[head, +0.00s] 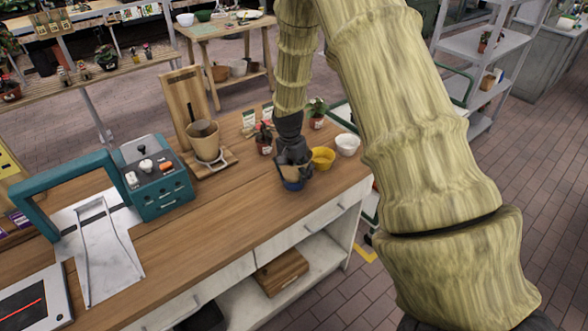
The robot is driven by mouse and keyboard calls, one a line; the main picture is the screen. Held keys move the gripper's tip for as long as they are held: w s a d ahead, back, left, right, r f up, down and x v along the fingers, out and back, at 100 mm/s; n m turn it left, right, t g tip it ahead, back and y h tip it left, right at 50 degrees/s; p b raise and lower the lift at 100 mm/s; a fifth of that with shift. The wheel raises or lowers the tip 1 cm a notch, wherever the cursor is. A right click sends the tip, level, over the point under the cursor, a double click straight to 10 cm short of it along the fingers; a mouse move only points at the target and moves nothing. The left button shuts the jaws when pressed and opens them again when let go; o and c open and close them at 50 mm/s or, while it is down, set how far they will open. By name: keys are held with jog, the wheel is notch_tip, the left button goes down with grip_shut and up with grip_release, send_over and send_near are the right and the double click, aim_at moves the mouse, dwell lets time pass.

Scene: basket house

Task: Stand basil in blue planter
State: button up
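My gripper (294,166), dark grey, points down at the blue planter (292,184) near the bench's front edge. Its fingers overlap the planter's rim, and something brownish shows between them. I cannot tell whether that is soil, a pot or part of the planter, or whether the fingers are open or shut. A leafy green plant in a labelled terracotta pot (317,122) stands behind, to the right; it may be the basil. Another labelled terracotta pot (265,147) with a darker plant stands left of my gripper. No plant is clearly visible in the blue planter.
A yellow pot (322,158) and a white pot (347,144) stand close to the right of the blue planter. A teal control box (157,182) is farther left. The front-middle bench top (215,215) is clear.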

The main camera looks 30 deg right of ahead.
aim_at(290, 171)
jog(key=shift+r, duration=0.2)
jog(key=shift+w+r+p, duration=0.1)
jog(key=shift+r+p, duration=0.25)
jog(key=shift+r, duration=0.35)
notch_tip(290, 171, up, 12)
jog(key=a+b, duration=0.1)
jog(key=b, duration=0.3)
jog(key=shift+s+a+f+b, duration=0.15)
jog(key=shift+s+a+b, duration=0.05)
jog(key=shift+s+b, duration=0.15)
jog(key=shift+w, duration=0.1)
jog(key=shift+a, duration=0.1)
